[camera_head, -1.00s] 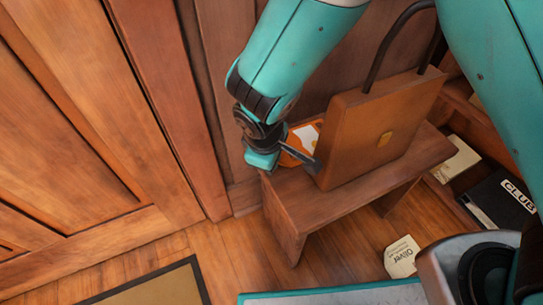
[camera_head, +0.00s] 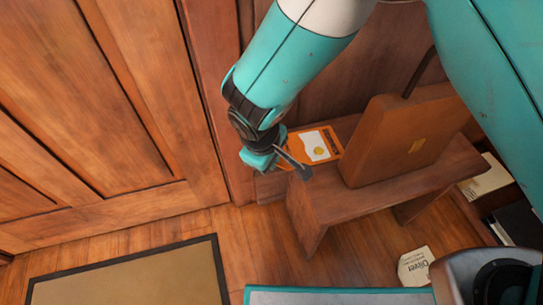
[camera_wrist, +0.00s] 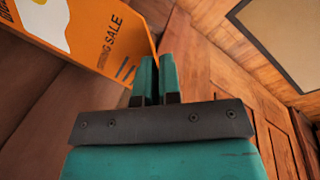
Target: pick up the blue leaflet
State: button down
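No blue leaflet shows in either current view. An orange leaflet (camera_head: 318,146) with a white and yellow picture lies by the far left end of a small wooden bench (camera_head: 440,174), partly hidden by my arm. In the wrist view the orange leaflet (camera_wrist: 112,40) shows the word "SALE" and lies beyond the fingers, to the left. My gripper (camera_head: 258,161) is at the bench's left end, beside the orange leaflet. In the wrist view my gripper's fingers (camera_wrist: 157,66) are close together, with nothing visible between them.
A brown bag (camera_head: 395,135) with a dark handle stands on the bench. A wooden door (camera_head: 90,100) is at left. A framed mat (camera_head: 135,278) and a cream paper marked "Oliver" (camera_head: 415,265) lie on the floor. A cream item (camera_head: 487,178) is at right.

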jog(key=c, duration=1.2)
grip_release()
jog(key=p+v, duration=0.6)
jog(key=v, duration=1.1)
jog(key=shift+s+r, duration=0.1)
jog(key=shift+r, duration=0.1)
